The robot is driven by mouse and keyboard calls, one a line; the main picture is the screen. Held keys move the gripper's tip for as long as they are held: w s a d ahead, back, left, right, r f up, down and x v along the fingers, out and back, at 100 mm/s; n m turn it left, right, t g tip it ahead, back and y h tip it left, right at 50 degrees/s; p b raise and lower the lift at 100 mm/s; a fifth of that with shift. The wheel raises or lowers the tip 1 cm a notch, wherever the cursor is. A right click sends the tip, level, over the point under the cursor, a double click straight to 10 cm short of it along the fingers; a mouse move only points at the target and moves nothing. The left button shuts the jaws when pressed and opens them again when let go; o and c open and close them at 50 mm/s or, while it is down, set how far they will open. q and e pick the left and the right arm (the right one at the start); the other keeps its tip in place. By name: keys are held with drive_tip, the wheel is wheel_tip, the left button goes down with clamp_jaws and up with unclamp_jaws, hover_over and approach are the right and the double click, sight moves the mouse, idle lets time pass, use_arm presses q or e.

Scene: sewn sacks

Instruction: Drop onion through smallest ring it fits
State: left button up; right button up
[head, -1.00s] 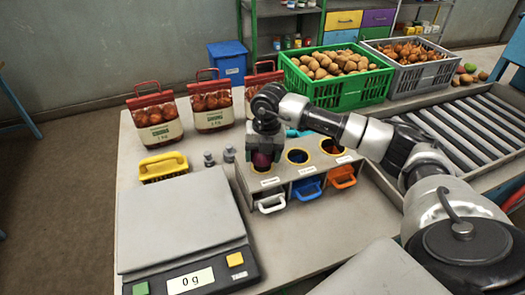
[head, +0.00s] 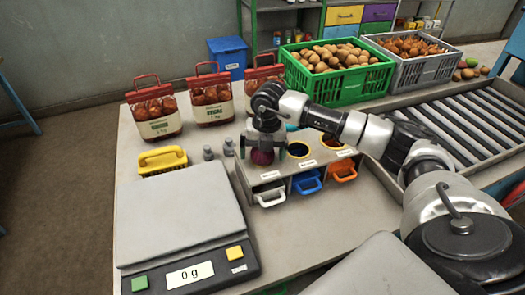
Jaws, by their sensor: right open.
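The sizing box (head: 268,178) is a grey stand with a row of round rings in its top and drawers below. A dark red-purple onion (head: 262,157) sits at the leftmost ring, whose rim is mostly hidden. My right gripper (head: 262,153) points down over that ring with its fingers apart on either side of the onion. Whether the onion rests on the ring or partly in it I cannot tell. My left gripper is out of view.
A scale (head: 180,215) reads 0 g. A yellow-handled brush (head: 162,161) and red-topped onion sacks (head: 156,110) stand behind. A green crate (head: 345,88), a grey crate (head: 420,70) and rollers (head: 470,120) lie right.

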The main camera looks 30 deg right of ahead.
drive_tip(key=r, duration=0.3)
drive_tip(key=r+b, duration=0.1)
drive_tip(key=r, duration=0.3)
drive_tip(key=d+r+b, duration=0.1)
drive_tip(key=r, duration=0.2)
drive_tip(key=shift+s+r, duration=0.25)
drive_tip(key=shift+r, duration=0.15)
idle(0.9)
